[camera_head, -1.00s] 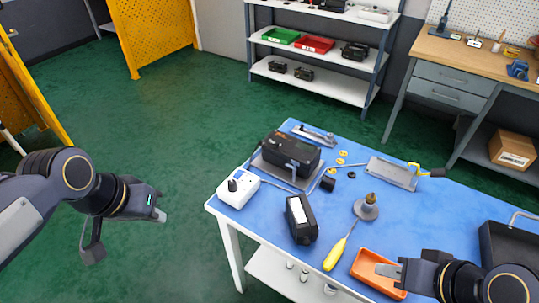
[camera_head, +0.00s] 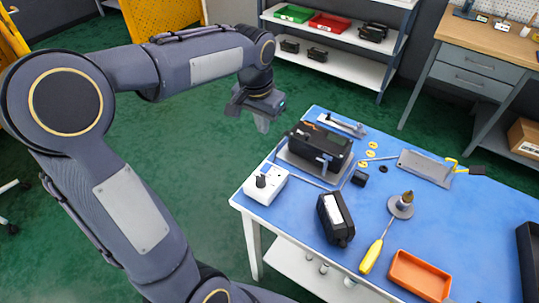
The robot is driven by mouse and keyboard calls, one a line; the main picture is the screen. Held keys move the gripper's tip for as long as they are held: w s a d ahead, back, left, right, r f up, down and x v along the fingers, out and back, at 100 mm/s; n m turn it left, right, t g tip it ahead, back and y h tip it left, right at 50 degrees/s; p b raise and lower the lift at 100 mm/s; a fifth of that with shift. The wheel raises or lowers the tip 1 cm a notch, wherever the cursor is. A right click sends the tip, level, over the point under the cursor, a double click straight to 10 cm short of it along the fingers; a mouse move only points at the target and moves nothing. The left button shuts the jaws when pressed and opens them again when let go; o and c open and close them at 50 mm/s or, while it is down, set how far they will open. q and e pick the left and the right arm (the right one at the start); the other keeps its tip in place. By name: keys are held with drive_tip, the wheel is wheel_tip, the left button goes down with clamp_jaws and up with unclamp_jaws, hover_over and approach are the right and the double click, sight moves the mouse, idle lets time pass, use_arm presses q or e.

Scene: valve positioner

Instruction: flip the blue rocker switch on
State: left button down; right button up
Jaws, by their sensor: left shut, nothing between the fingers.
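I cannot make out a blue rocker switch at this size. A white box (camera_head: 273,192) with a black knob on top sits at the table's left corner. A black valve positioner (camera_head: 327,147) stands behind it on a grey bracket. My left gripper (camera_head: 262,124) is shut and empty, pointing down in the air. In the picture it is left of the positioner and above the white box, apart from both. My right gripper is out of view.
The blue-topped table (camera_head: 450,226) also holds a black box (camera_head: 336,219), a yellow-handled screwdriver (camera_head: 371,256), an orange tray (camera_head: 420,277), a grey plate (camera_head: 426,168) and a round metal part (camera_head: 401,207). A shelf unit (camera_head: 343,66) and a workbench (camera_head: 463,55) stand behind.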

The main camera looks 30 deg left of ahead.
sight(267, 163)
use_arm(q)
drive_tip(key=f, duration=0.4)
drive_tip(key=w+f, duration=0.1)
drive_tip(key=f, duration=0.9)
drive_tip(key=shift+w, duration=0.4)
drive_tip(key=shift+d, duration=0.1)
drive_tip(key=shift+w+g+p, duration=0.1)
drive_tip(key=shift+g+p, duration=0.2)
drive_tip(key=shift+p, duration=0.05)
drive_tip(key=shift+f, duration=0.15)
drive_tip(key=shift+s+r, duration=0.25)
drive_tip(key=shift+s, duration=0.55)
